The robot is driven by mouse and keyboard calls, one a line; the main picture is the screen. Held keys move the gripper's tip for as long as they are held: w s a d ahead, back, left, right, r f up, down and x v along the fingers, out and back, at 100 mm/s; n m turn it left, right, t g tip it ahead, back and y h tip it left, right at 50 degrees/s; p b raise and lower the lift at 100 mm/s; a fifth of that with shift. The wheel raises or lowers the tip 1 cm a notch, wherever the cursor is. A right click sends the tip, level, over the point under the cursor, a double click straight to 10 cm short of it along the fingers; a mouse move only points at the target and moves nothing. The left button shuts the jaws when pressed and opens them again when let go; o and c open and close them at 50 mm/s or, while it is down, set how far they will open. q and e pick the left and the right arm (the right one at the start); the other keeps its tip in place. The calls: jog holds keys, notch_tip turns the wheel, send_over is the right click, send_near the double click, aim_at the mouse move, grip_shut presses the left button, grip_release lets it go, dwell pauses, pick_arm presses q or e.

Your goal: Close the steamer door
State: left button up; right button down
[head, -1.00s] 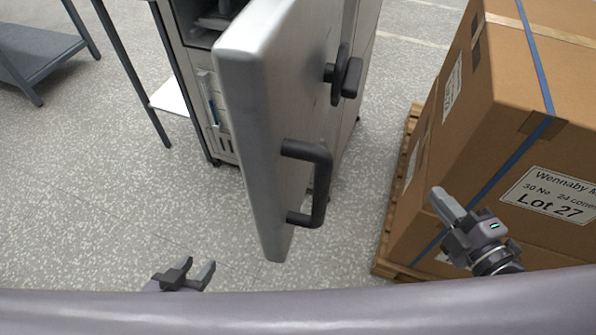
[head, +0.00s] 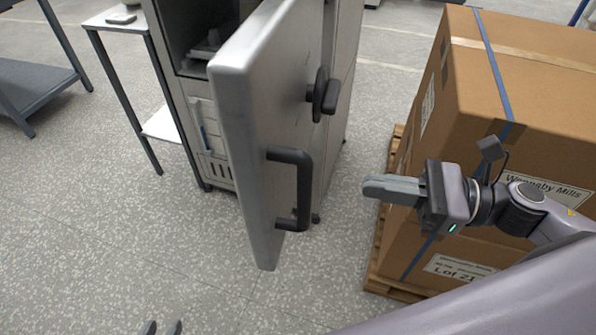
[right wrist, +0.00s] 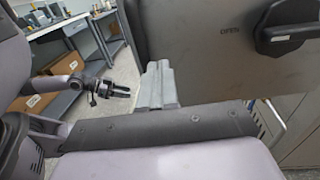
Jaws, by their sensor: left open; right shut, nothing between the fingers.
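The steamer door (head: 245,130) stands open, swung out from the grey steamer (head: 190,75), whose dark inside shows to its left. The door carries a black bar handle (head: 303,190) and a black latch knob (head: 325,95). My right gripper (head: 366,187) is shut and empty, to the right of the handle and apart from it. In the right wrist view its fingers (right wrist: 157,84) are together beside the door face (right wrist: 215,60), which has a black latch (right wrist: 285,28) and the word OPEN. My left gripper (head: 162,328) is open at the bottom edge; only its fingertips show.
A stack of strapped brown cartons (head: 530,75) on a wooden pallet (head: 375,270) stands to the right, close by my right arm. A small side table (head: 115,22) and a grey shelf unit (head: 35,85) are at the left. The floor in front is clear.

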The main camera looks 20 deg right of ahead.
aim_at(278, 171)
jog(key=p+x, duration=0.3)
jog(key=x, duration=0.8)
jog(key=shift+a+r+p, duration=0.15)
jog(key=shift+a+p, duration=0.1)
jog(key=shift+p, duration=0.1)
pick_arm(q)
jog(key=shift+s+a+r, duration=0.15)
jog(key=shift+a+r, duration=0.05)
jog(key=shift+r, duration=0.4)
jog(key=shift+s+a+r, duration=0.1)
jog(key=shift+a+r, duration=0.1)
jog(key=shift+r, duration=0.35)
pick_arm(e)
jog(key=shift+w+a, duration=0.15)
jog(key=shift+a, duration=0.1)
